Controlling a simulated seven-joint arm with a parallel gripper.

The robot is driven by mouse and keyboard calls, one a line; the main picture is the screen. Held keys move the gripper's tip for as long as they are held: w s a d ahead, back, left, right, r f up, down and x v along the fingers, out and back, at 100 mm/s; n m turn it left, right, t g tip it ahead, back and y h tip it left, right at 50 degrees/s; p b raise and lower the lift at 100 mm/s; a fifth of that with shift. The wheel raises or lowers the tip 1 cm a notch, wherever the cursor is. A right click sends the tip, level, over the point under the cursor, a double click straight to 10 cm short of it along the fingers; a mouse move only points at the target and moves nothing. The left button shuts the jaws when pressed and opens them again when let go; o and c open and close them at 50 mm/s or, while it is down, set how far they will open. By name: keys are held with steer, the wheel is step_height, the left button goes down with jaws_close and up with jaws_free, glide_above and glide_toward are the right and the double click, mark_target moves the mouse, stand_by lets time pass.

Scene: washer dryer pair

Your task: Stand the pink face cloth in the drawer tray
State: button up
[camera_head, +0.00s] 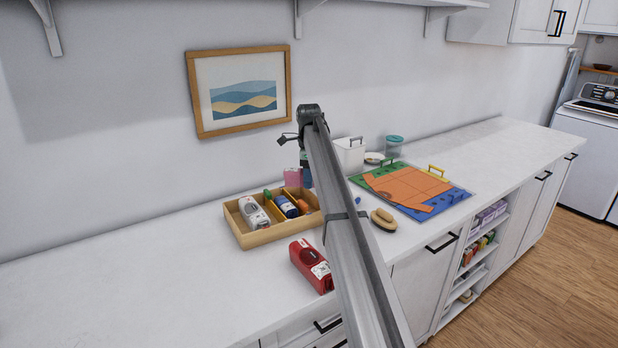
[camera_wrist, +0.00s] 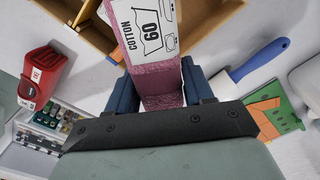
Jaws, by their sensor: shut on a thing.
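The pink face cloth (camera_wrist: 158,78) is a folded slab with a white "COTTON 60" label. It is held between the blue fingers of my gripper (camera_wrist: 163,92) in the wrist view. In the head view the cloth (camera_head: 292,178) shows upright by the tray's back right, partly behind my arm. My gripper (camera_head: 306,170) is mostly hidden there by my arm. The wooden drawer tray (camera_head: 262,237) stands on the counter with dividers and several items inside. Its wall also shows at the top of the wrist view (camera_wrist: 75,14). Whether the cloth touches the tray cannot be told.
A red container (camera_head: 311,265) lies in front of the tray. A wooden brush (camera_head: 383,219) and a blue board (camera_head: 440,203) with an orange sheet (camera_head: 405,186) lie to the right. A white bin (camera_head: 350,155) stands behind. The counter's left part is clear.

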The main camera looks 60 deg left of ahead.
steer(key=m, duration=0.9)
steer(key=shift+m, duration=0.3)
steer(key=shift+f, duration=0.2)
steer(key=shift+f, duration=3.1)
steer(key=o, duration=1)
steer(key=shift+o, duration=0.5)
steer(key=shift+r, duration=3.55)
